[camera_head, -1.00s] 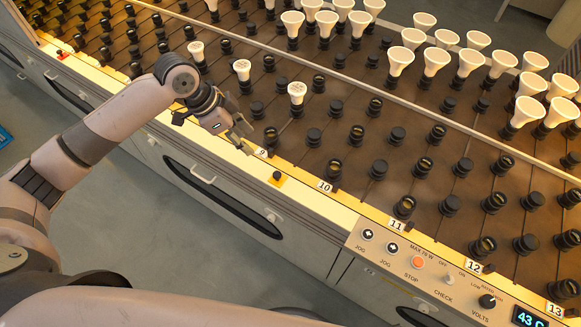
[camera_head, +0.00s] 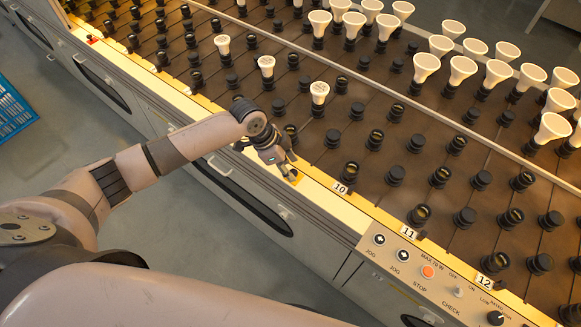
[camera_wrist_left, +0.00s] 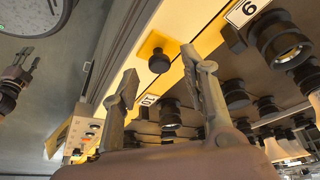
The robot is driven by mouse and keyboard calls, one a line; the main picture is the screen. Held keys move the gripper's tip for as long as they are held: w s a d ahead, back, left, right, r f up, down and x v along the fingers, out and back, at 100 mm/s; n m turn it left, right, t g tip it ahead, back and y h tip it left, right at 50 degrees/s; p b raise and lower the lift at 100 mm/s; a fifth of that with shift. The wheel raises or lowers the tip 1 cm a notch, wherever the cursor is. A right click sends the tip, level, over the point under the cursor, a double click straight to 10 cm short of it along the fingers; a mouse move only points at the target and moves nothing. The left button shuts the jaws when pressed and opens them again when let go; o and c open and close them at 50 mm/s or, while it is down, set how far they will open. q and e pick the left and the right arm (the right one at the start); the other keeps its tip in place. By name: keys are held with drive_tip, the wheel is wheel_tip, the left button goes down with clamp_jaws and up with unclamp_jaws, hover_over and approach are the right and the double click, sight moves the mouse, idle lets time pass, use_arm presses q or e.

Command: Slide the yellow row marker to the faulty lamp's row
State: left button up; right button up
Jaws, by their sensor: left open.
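The yellow row marker (camera_head: 293,178) with its black knob sits on the pale front rail, just left of the row 10 label (camera_head: 341,188). My left gripper (camera_head: 286,163) is open and empty right at the marker, partly covering it. In the left wrist view the marker (camera_wrist_left: 158,57) shows ahead, apart from the two spread fingers (camera_wrist_left: 165,80). Three lamps with dotted faces (camera_head: 319,91) stand in sockets beyond the gripper. I cannot tell which lamp is faulty. What looks like my right gripper (camera_wrist_left: 18,75) shows small at the wrist view's left edge.
Black sockets (camera_head: 355,110) fill the sloping rack. Several white lamps (camera_head: 425,66) stand at the back right. A control panel (camera_head: 425,275) with a red stop button is on the front edge at right. A blue crate (camera_head: 14,112) is on the floor at left.

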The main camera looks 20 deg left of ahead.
use_arm(q)
drive_tip(key=shift+x, duration=0.85)
drive_tip(key=shift+c, duration=0.2)
clamp_jaws()
